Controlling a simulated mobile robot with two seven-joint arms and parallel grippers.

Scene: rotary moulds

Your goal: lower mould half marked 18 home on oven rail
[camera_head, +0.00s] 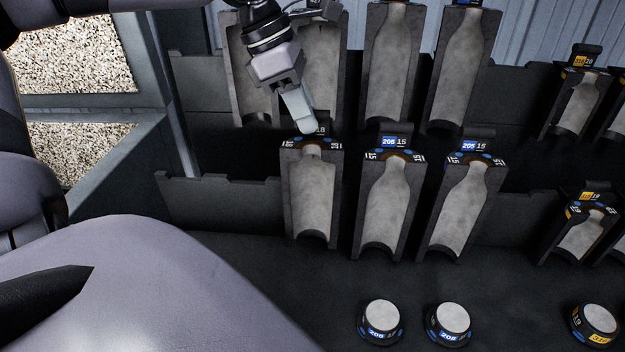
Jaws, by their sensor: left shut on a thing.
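The grey mould half (312,195), with a bottle-shaped hollow facing me, is upright at the left of the lower row. Its top label is partly covered by my gripper; what shows looks like an 18. My left gripper (303,122) comes down from above and is shut on the top of this mould half. The lower oven rail (225,203) shows bare to its left. I cannot tell whether the mould half is fully seated on the rail or slightly off it. My right gripper is not in view.
Two mould halves marked 205 15 (388,212) (461,212) stand close to its right. Upper-row halves (393,65) (465,65) stand behind. Yellow-labelled halves (583,232) are farther right. Round bottom pieces (381,316) (449,319) (595,321) lie in front. My arm fills the lower left.

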